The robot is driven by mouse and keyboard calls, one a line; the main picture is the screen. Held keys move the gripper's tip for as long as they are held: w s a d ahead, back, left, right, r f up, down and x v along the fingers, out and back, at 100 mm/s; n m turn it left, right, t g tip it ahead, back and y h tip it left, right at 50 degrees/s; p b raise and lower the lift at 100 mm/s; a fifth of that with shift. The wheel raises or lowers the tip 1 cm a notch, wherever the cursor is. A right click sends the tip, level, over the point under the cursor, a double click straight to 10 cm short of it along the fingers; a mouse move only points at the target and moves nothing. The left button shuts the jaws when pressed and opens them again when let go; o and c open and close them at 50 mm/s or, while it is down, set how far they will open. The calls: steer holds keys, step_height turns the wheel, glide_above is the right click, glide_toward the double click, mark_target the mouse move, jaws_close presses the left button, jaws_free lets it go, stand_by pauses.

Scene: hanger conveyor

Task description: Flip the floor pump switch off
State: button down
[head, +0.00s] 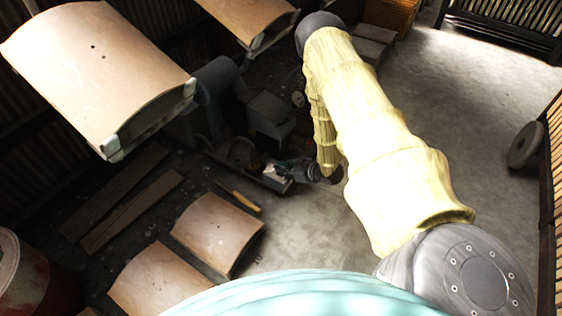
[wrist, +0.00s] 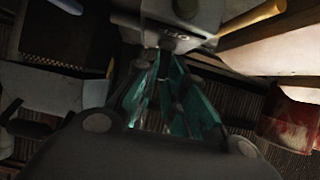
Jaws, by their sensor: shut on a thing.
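The floor pump (head: 240,152) is low on the dark floor at the middle of the head view. Its pale switch box (head: 276,178) faces my gripper (head: 296,170). In the wrist view the switch box (wrist: 180,30) is at the top centre, with dark lettering that seems to read "OFF" on its lower edge. My gripper (wrist: 168,62) reaches up to this edge, its teal-lit fingers closed on the switch. The fingers and shadow hide the switch lever itself, so its position cannot be told.
Curved tan panels (head: 95,65) hang at the upper left, and more panels (head: 218,230) lie low in front. A yellow-handled tool (head: 240,198) lies near the pump. A red drum (head: 35,275) stands at the lower left.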

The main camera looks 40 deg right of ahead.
steer(key=shift+s+d+f+t+y, duration=0.3)
steer(key=shift+s+t+y, duration=0.1)
steer(key=shift+t, duration=0.6)
steer(key=c, duration=1.5)
jaws_free()
steer(key=shift+f, duration=0.1)
steer(key=shift+a, duration=0.1)
steer(key=v, duration=1.2)
steer(key=shift+f, duration=0.1)
